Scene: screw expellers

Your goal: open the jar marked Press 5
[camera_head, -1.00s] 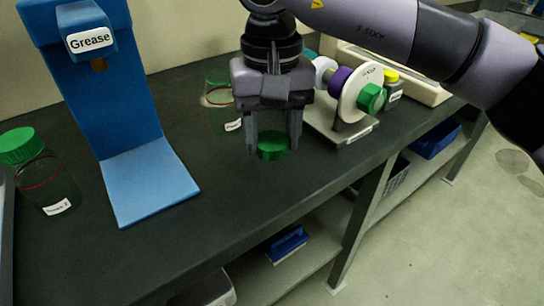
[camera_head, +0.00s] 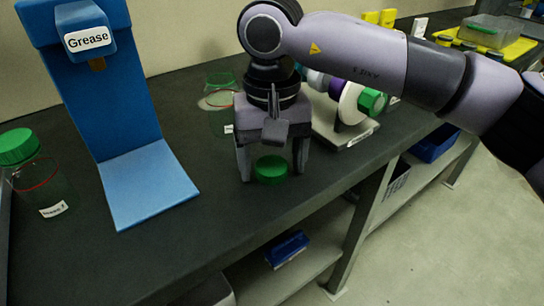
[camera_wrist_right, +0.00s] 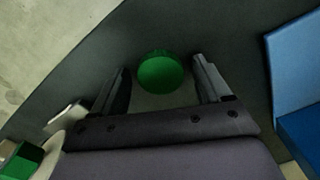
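A green lid (camera_head: 271,170) lies on the dark bench top near its front edge. My right gripper (camera_head: 272,172) is above it, open, with one finger on each side of the lid. In the right wrist view the lid (camera_wrist_right: 160,72) shows between the spread fingers (camera_wrist_right: 165,85), with gaps on both sides. A clear jar (camera_head: 223,122) with a small label stands behind my gripper, partly hidden; its label cannot be read. My left gripper is not in view.
A blue stand (camera_head: 110,120) marked Grease stands left of my right gripper. A machine with a white disc (camera_head: 350,104) and green knob (camera_head: 372,101) stands to its right. Yellow and grey containers (camera_head: 490,32) sit at the far right. The bench front is clear.

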